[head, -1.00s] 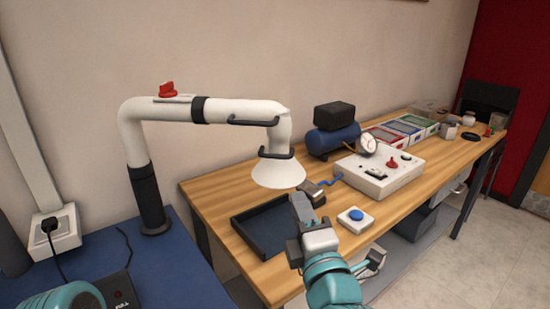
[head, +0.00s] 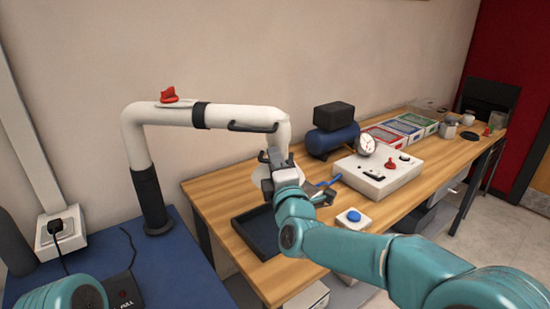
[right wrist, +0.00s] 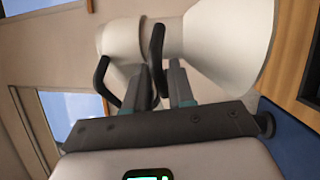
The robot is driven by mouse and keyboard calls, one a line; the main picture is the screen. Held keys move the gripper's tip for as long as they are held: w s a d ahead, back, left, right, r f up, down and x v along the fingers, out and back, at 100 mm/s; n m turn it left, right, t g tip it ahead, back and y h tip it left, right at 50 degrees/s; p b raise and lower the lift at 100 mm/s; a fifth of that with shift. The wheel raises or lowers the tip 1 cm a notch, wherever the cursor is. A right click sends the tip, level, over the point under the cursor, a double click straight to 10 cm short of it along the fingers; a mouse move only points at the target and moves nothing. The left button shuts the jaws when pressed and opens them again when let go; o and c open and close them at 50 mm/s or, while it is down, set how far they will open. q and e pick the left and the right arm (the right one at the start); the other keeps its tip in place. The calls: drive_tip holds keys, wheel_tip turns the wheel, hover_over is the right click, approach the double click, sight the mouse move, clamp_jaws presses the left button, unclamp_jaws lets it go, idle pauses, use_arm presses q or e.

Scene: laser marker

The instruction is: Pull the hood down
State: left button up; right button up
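The white cone-shaped hood (head: 261,174) hangs at the end of the white extraction arm (head: 238,116), above the bench's near end. It is partly hidden by my right gripper (head: 273,160), which is at the hood's neck. In the right wrist view the hood (right wrist: 225,45) flares to the right. A black handle (right wrist: 156,48) there runs down between the fingers of my right gripper (right wrist: 168,75). I cannot tell if the fingers press on it. A second black handle (right wrist: 102,80) is at left. My left gripper is out of view; only the left arm shows.
A dark tray (head: 262,233) lies on the wooden bench (head: 222,192) below the hood. A blue button box (head: 352,217), a control box (head: 378,177) and a blue compressor (head: 331,141) are to the right. A blue table (head: 180,272) bears the extraction arm's post.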

drive_tip(key=shift+w, duration=0.15)
clamp_jaws()
wheel_tip(320, 180, down, 6)
drive_tip(key=b, duration=0.5)
drive_tip(key=shift+r, duration=0.1)
unclamp_jaws()
drive_tip(key=shift+a, duration=0.1)
